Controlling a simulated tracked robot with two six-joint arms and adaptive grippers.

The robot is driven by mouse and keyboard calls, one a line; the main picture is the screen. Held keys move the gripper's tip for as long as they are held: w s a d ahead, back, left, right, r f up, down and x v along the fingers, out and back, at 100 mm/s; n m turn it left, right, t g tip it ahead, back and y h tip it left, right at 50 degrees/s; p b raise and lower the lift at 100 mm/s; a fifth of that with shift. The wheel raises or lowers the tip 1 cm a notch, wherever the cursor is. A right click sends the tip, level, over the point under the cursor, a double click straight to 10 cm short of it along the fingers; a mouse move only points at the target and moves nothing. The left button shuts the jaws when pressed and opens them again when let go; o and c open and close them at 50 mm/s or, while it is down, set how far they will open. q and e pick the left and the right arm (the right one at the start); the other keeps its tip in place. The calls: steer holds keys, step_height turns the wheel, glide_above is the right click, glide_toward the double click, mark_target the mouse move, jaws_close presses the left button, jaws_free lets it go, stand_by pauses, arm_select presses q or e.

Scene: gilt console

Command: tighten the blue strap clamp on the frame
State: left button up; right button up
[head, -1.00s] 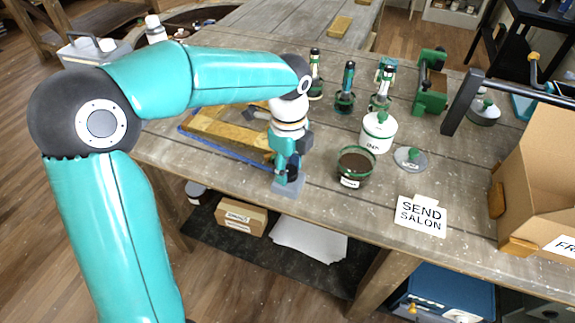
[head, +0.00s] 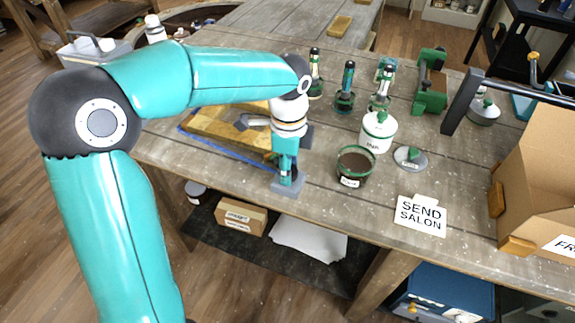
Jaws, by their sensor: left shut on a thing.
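The gilt frame (head: 215,124) lies flat on the worn wooden bench, partly hidden behind my left arm. The blue strap (head: 232,153) runs along the frame's outer edge. A grey clamp block (head: 289,188) sits at the strap's near right corner, close to the bench's front edge. My left gripper (head: 287,172) points down at this block and is shut on the clamp's upper part. The gripper hides most of what it holds, so I cannot see the grip clearly. My right gripper is not in view.
A dark-filled glass bowl (head: 355,166), a white lidded jar (head: 378,132) and a round lid (head: 410,158) stand to the right.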

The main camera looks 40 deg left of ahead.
arm_select(q)
steer(key=n, duration=0.5)
steer(key=shift+n, duration=0.4)
steer(key=n, duration=0.5)
steer(key=shift+b, duration=0.3)
steer(key=n, duration=0.5)
steer(key=shift+n+b, duration=0.3)
steer(key=shift+n, duration=0.1)
steer(key=n, duration=0.4)
steer(key=shift+n, duration=0.4)
steer(key=o, duration=1.1)
steer(key=shift+o, duration=0.2)
